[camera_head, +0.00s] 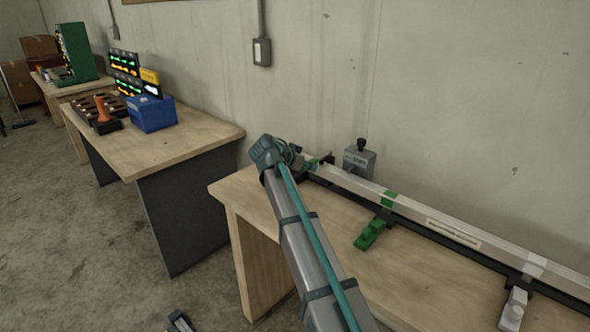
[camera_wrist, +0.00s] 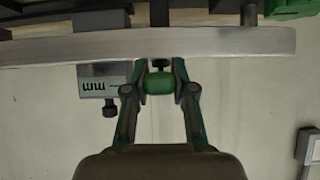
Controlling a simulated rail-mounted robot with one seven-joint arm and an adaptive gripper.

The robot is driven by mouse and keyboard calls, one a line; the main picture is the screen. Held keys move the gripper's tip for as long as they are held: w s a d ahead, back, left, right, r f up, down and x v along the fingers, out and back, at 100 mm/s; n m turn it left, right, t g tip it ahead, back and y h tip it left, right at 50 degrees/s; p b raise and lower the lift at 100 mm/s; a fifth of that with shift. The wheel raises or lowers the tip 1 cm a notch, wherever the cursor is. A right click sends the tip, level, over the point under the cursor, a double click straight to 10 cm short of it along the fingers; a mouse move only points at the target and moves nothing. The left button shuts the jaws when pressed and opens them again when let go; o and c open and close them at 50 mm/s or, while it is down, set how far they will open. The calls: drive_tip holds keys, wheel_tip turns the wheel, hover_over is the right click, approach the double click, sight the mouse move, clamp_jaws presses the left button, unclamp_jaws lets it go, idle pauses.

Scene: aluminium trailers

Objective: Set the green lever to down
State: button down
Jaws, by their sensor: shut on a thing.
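My gripper (camera_head: 316,161) is at the left end of the long aluminium rail (camera_head: 420,217) on the near bench. In the wrist view my gripper (camera_wrist: 160,70) is shut on a small rounded green lever handle (camera_wrist: 160,84), beside the rail's edge (camera_wrist: 225,43). The fingers touch it on both sides. I cannot tell whether this lever is up or down; its base is hidden. In the head view another green lever-like piece (camera_head: 370,234) juts from the rail's near side over the bench, apart from my gripper.
A grey box with a black knob (camera_head: 359,160) stands behind the rail, close to my gripper; it also shows in the wrist view (camera_wrist: 96,79). A white lever (camera_head: 514,309) is at the lower right. The wall is close behind. A bench at left holds a blue box (camera_head: 152,113).

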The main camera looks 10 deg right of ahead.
idle(0.3)
drive_tip(key=c, duration=1)
unclamp_jaws()
drive_tip(key=shift+f, duration=0.1)
drive_tip(key=shift+o, duration=0.2)
drive_tip(key=v, duration=1.2)
